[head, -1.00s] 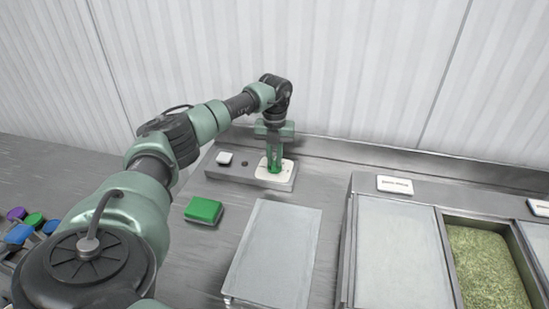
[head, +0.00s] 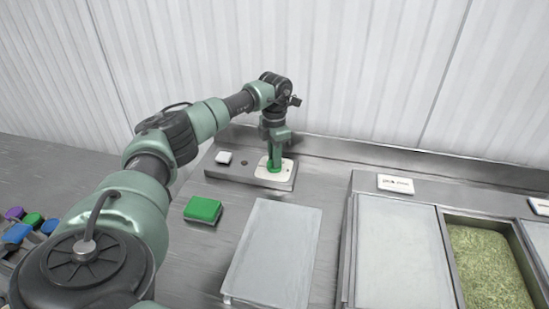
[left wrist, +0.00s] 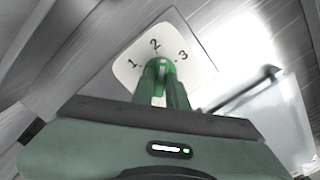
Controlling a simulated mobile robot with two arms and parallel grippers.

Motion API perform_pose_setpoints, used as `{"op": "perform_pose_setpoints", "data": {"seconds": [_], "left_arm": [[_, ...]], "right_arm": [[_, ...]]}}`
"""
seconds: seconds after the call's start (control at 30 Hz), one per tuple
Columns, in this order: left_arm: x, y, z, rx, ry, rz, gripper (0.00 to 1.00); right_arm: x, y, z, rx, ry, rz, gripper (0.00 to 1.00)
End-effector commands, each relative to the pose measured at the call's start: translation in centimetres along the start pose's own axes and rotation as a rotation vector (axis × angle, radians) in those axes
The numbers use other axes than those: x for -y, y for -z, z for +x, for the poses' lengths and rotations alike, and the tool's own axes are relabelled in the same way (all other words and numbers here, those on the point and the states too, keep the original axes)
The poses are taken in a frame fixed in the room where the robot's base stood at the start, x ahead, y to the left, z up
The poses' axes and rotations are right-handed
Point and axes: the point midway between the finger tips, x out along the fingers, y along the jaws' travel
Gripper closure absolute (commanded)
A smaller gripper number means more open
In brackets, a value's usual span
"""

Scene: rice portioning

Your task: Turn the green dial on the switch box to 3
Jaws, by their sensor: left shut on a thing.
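The switch box (head: 232,174) is a low grey box at the back of the counter, against the wall. The green dial (head: 274,169) sits on a white plate (head: 288,172) on its right part. My left gripper (head: 274,160) points down over the dial and is shut on it. In the left wrist view the fingers (left wrist: 160,82) are around the dial (left wrist: 157,63), and the white plate (left wrist: 197,72) shows the numbers 1, 2 and 3. The fingers partly cover the dial, so I cannot tell exactly which number it points at. My right gripper is not in view.
A green sponge-like block (head: 203,209) and a pale flat lid or board (head: 272,252) lie in front of the box. A white button (head: 224,157) is on the box's left part. A bin of greenish grains (head: 487,265) is at the right. Coloured items (head: 30,222) stand at far left.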

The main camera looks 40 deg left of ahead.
Motion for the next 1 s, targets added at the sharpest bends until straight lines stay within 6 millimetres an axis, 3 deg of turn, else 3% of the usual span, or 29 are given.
{"op": "perform_pose_setpoints", "data": {"seconds": [0.6,1.0], "left_arm": [[-0.08,-0.05,-0.09,0.003,-0.002,0.542,1.0],[-0.09,-0.06,-0.15,0.004,-0.003,0.714,1.0]], "right_arm": [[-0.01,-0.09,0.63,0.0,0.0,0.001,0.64],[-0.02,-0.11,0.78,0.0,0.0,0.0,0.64]]}}
